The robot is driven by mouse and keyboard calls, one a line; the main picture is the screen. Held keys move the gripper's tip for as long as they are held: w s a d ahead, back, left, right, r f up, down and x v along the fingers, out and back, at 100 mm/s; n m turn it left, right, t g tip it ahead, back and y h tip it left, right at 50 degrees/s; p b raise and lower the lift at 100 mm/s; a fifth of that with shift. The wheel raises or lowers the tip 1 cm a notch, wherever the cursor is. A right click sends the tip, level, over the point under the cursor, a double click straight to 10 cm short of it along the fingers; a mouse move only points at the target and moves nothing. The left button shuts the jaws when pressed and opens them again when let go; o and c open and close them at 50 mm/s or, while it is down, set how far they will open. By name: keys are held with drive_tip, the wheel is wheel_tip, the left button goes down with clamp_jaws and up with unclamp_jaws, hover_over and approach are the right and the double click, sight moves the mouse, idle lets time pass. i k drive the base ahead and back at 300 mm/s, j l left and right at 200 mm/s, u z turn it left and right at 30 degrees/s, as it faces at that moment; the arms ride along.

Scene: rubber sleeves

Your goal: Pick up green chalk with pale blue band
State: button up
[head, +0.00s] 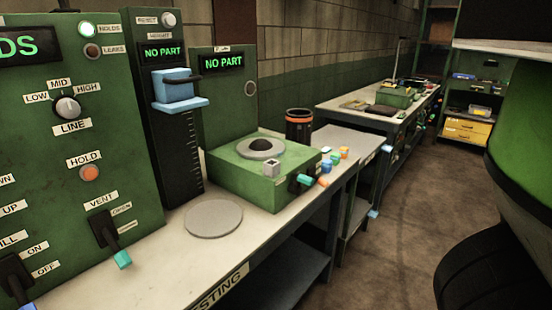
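I cannot make out a green chalk with a pale blue band for certain. Several small coloured pieces (326,166), blue and orange, sit at the right edge of the green tester box (232,182) on the near bench, too small to show bands. A teal-green grip (304,179) beside them appears to belong to a lever on that box. A far bench (357,106) carries small items that are too small to tell apart. My gripper is not in view.
Tall green panels with switches (80,150) stand at the left. Yellow drawers (467,130) sit on far shelves. Brown floor (405,225) lies open right of the benches.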

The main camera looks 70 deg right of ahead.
sight(336, 157)
drive_tip(key=z, duration=2.1)
